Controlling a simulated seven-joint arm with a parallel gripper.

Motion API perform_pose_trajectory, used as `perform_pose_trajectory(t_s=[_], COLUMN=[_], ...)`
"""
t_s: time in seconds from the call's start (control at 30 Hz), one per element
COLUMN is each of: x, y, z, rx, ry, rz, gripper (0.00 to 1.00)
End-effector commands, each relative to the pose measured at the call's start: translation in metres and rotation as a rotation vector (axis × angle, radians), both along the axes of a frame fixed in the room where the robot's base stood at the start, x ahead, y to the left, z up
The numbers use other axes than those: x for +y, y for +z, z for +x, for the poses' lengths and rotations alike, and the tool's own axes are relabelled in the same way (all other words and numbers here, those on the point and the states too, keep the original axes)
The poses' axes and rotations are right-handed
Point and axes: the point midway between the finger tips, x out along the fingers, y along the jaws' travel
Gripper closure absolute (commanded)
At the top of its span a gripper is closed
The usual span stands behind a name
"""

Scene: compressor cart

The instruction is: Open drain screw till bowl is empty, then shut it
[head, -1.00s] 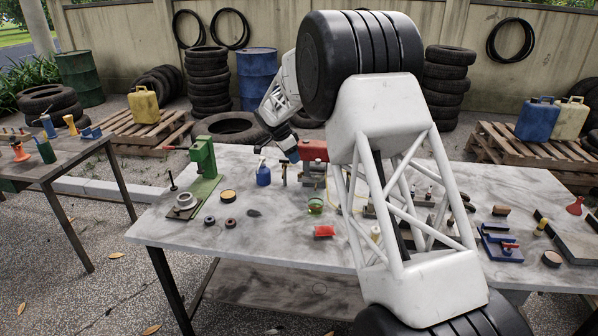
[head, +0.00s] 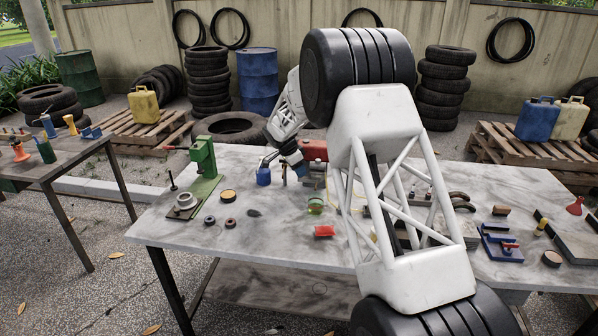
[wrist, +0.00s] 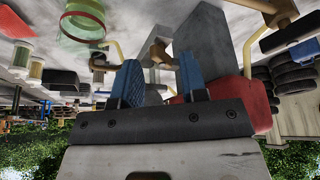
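My gripper (head: 297,162) hangs above the far middle of the bench, by the red compressor tank (head: 314,150). In the wrist view its two blue fingers (wrist: 160,82) stand apart with nothing visibly held between them. A brass fitting (wrist: 160,52) shows just beyond the gap, in front of a grey block (wrist: 203,48); I cannot tell whether it is the drain screw.
A red block (head: 324,231) lies near the front edge. Yellow tubing (wrist: 113,50) runs close to the fingers.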

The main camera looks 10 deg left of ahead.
Motion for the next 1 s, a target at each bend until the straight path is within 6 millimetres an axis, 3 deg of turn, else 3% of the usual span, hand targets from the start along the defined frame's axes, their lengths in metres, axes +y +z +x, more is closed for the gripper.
perform_pose_trajectory(t_s=[0.47,0.73,1.0], x=[-0.0037,-0.0036,-0.0038], y=[-0.0095,-0.0094,-0.01], z=[0.0027,0.0026,0.0017], rx=[-0.001,-0.001,0.001], ry=[0.0,0.0,0.0], rz=[0.001,0.001,-0.001], gripper=[0.6,0.99,1.0])
